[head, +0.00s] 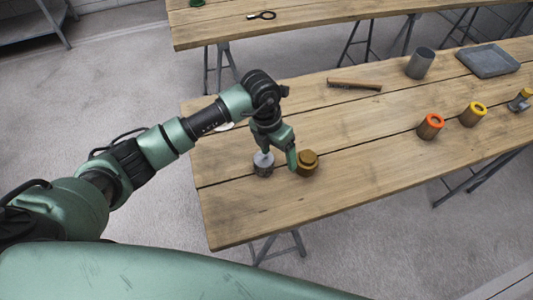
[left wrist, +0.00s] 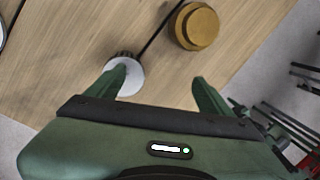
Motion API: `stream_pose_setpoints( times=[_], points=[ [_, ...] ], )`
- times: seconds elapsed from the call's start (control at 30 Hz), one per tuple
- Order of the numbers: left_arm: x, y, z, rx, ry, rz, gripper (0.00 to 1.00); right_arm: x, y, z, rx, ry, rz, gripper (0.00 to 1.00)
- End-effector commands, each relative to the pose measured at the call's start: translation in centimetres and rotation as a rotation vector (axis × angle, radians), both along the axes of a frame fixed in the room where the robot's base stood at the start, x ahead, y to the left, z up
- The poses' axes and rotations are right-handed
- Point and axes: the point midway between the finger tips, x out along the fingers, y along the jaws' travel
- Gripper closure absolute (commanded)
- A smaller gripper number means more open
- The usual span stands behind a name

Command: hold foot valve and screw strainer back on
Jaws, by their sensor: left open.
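A brass stepped round piece (head: 307,162), which looks like the foot valve, stands on the near wooden table. A small grey cylinder with a pale top (head: 263,166), perhaps the strainer, stands apart to its left. My left gripper (head: 277,154) points down over these two pieces. In the left wrist view its jaws (left wrist: 160,76) are wide apart with nothing between them. One finger overlaps the grey cylinder (left wrist: 130,78); I cannot tell whether it touches. The brass piece (left wrist: 197,26) is beyond the fingertips. My right gripper is not in view.
A wooden-handled tool (head: 354,84), a grey cup (head: 420,63) and a grey tray (head: 488,60) lie farther back. Orange-ringed (head: 431,126) and yellow-ringed (head: 473,114) cylinders stand to the right. A second table (head: 330,18) stands behind.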

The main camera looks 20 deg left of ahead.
Motion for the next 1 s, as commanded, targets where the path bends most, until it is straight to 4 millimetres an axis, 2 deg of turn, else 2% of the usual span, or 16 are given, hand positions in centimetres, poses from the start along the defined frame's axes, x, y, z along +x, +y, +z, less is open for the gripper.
stream_pose_setpoints(
  times=[0.03,0.1,0.2,0.53,0.8,1.0],
  points=[
    [0.5,1.8,0.2,0.073,0.000,0.008,0.19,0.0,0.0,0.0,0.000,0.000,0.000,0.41],
    [0.8,3.7,0.3,0.149,0.005,0.021,0.19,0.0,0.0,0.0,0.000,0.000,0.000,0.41],
    [1.0,4.9,0.5,0.199,0.009,0.029,0.19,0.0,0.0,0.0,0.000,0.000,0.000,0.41],
    [0.9,5.0,0.4,0.202,0.011,0.030,0.19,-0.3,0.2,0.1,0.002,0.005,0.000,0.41],
    [0.8,4.9,-2.0,0.200,0.013,0.030,0.19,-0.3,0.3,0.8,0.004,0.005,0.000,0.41],
    [0.9,4.9,-2.1,0.200,0.009,0.029,0.19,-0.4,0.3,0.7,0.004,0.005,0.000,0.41]
  ],
)
